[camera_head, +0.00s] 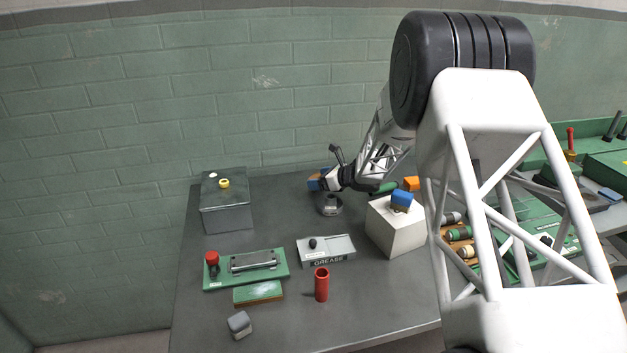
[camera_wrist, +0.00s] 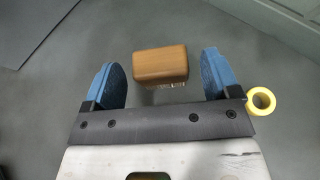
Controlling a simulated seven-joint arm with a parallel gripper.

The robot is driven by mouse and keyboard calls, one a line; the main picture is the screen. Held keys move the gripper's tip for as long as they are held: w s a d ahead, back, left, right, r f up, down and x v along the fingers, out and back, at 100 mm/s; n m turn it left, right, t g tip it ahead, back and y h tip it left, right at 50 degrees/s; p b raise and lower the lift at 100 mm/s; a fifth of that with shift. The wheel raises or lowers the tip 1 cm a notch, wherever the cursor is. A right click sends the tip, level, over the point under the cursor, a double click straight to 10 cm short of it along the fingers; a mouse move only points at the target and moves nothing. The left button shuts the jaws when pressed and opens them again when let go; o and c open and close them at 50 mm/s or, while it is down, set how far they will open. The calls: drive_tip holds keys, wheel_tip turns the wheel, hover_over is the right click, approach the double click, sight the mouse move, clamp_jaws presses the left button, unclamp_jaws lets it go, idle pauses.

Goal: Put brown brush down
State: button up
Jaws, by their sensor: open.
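The brown brush (camera_wrist: 160,65) is a wooden block with pale bristles just showing under its near edge. In the wrist view it lies between and slightly beyond the two blue fingertips of my gripper (camera_wrist: 163,70), with a visible gap on each side. My gripper is open and not touching it. In the head view the brush (camera_head: 314,185) is small and partly hidden by my gripper (camera_head: 320,180) at the back of the grey table (camera_head: 220,318). Whether its bristles rest fully on the table is hard to tell.
A round grey metal part (camera_head: 330,205) stands just in front of my gripper. A white block (camera_head: 393,232) with a blue-topped piece is to its right, a grey box (camera_head: 227,212) to its left. The grease box (camera_head: 326,250) and red cylinder (camera_head: 321,284) are nearer.

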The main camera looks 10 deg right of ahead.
drive_tip(key=v, duration=0.8)
drive_tip(key=shift+r, duration=0.1)
idle(0.4)
drive_tip(key=shift+r, duration=0.2)
drive_tip(key=s+a+r+m+t+h, duration=0.1)
drive_tip(key=s+r+m+h, duration=0.45)
drive_tip(key=r+m, duration=0.5)
drive_tip(key=s+r+m+t+h, duration=0.1)
drive_tip(key=s+r+m+h, duration=0.55)
drive_tip(key=m, duration=0.65)
drive_tip(key=s+a+m+g, duration=0.3)
drive_tip(key=s+m, duration=0.4)
drive_tip(key=s, duration=0.6)
drive_tip(key=s+a+m+g+y, duration=0.1)
drive_tip(key=s+a+m+g, duration=0.2)
drive_tip(key=s+m, duration=0.4)
drive_tip(key=s+a+m+g+y, duration=0.1)
drive_tip(key=s+a+m+g, duration=0.2)
drive_tip(key=s, duration=1.7)
drive_tip(key=a+m, duration=0.2)
drive_tip(key=m, duration=0.2)
drive_tip(key=shift+r+m, duration=0.2)
drive_tip(key=shift+m, duration=0.15)
